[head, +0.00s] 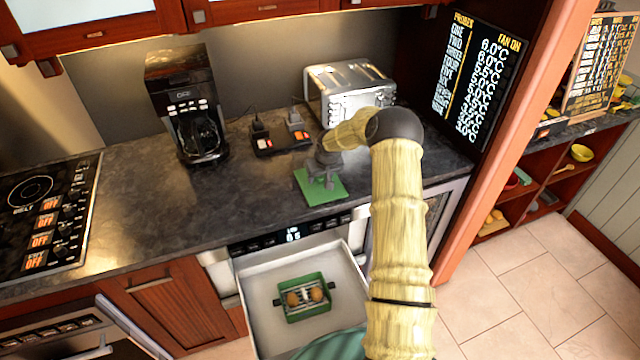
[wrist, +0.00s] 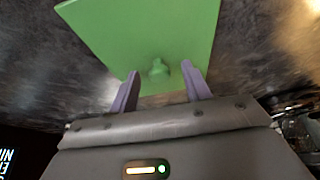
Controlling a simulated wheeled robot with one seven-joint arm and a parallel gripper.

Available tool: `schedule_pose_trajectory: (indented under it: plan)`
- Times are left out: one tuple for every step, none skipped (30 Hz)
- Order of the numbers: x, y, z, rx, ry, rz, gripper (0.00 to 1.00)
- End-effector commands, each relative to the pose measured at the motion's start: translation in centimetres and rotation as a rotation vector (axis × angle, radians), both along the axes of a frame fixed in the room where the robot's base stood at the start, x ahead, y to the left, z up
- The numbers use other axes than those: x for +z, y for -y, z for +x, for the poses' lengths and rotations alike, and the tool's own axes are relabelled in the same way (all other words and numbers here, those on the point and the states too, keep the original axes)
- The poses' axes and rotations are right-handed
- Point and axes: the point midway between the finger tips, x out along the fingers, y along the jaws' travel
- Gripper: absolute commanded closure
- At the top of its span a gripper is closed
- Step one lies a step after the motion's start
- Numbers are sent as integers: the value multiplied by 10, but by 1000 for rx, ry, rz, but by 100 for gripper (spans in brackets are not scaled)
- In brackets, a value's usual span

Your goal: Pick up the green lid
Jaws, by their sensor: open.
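The green lid (head: 323,190) is a flat square plate lying on the dark counter, close to its front edge. In the wrist view the lid (wrist: 150,30) fills the upper middle, with a small green knob (wrist: 158,68) standing up from it. My gripper (head: 318,180) is over the lid and hides part of it in the head view. In the wrist view my gripper (wrist: 160,78) has its two purple fingers apart, one on each side of the knob's line. The knob sits near the fingertips, and nothing is held.
Below the counter, an open microwave drawer (head: 258,310) holds a green box (head: 304,297) with round brown items. A toaster (head: 347,90), a power strip (head: 283,144) and a coffee maker (head: 186,105) stand behind. The counter left of the lid is clear.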

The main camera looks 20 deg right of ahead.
Motion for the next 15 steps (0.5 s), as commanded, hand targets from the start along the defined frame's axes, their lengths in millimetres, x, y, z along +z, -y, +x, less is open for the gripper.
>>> schedule_pose_trajectory:
  plan:
    - [0, 0, 0, 0, 0, 0, 52]
    - [0, 0, 0, 0, 0, 0, 52]
    - [0, 0, 0, 0, 0, 0, 52]
    - [0, 0, 0, 0, 0, 0, 54]
    - [0, 0, 0, 0, 0, 0, 60]
    - [0, 0, 0, 0, 0, 0, 68]
    - [0, 0, 0, 0, 0, 0, 74]
    - [0, 0, 0, 0, 0, 0, 80]
    - [0, 0, 0, 0, 0, 0, 87]
    - [0, 0, 0, 0, 0, 0, 93]
    - [0, 0, 0, 0, 0, 0, 99]
    - [0, 0, 0, 0, 0, 0, 100]
    - [0, 0, 0, 0, 0, 0, 100]
    - [0, 0, 0, 0, 0, 0, 100]
    - [0, 0, 0, 0, 0, 0, 100]
